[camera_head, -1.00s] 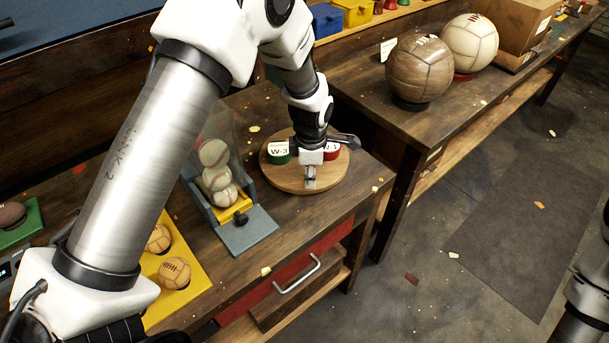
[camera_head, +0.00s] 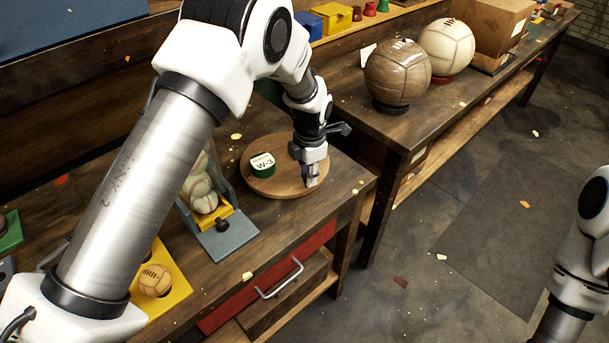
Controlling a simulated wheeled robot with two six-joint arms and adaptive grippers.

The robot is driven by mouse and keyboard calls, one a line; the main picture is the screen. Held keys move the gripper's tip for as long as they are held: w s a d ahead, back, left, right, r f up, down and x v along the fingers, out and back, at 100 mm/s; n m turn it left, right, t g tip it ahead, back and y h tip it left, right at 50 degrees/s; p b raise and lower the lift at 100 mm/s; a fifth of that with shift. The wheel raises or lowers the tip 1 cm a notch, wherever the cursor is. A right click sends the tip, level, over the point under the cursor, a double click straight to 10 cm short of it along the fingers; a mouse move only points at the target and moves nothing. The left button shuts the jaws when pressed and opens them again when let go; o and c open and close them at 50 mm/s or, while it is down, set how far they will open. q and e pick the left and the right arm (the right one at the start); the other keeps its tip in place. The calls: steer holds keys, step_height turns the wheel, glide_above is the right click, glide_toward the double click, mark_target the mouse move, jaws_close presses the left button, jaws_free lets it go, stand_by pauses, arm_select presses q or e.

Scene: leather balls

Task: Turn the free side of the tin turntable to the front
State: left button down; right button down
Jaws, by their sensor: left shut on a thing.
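The tin turntable (camera_head: 272,189) is a round wooden disc on the workbench in the head view. A green tin (camera_head: 263,171) with a white top marked W-3 stands on its left part. My left gripper (camera_head: 312,181) points down at the right front rim of the disc, its fingers shut on a small part there that they mostly hide. Bare wood shows at the disc's front and middle. No red tin shows now; the gripper and wrist cover the disc's back right. My right arm shows at the right edge, its gripper out of view.
A ball dispenser (camera_head: 229,240) with baseballs stands left of the turntable. A yellow tray (camera_head: 176,288) with a small ball is further left. A brown ball (camera_head: 397,73) and a cream ball (camera_head: 446,47) sit on the right-hand bench. A drawer handle (camera_head: 280,279) juts out in front.

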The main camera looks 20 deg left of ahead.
arm_select(q)
steer(key=shift+d+f, duration=0.15)
steer(key=shift+f, duration=0.1)
stand_by(0.4)
steer(key=c, duration=1.1)
jaws_free()
steer(key=shift+o, duration=0.6)
steer(key=shift+w, duration=0.25)
steer(key=shift+r, duration=0.15)
step_height(320, 180, up, 12)
steer(key=shift+s+d, duration=0.15)
steer(key=shift+d, duration=0.05)
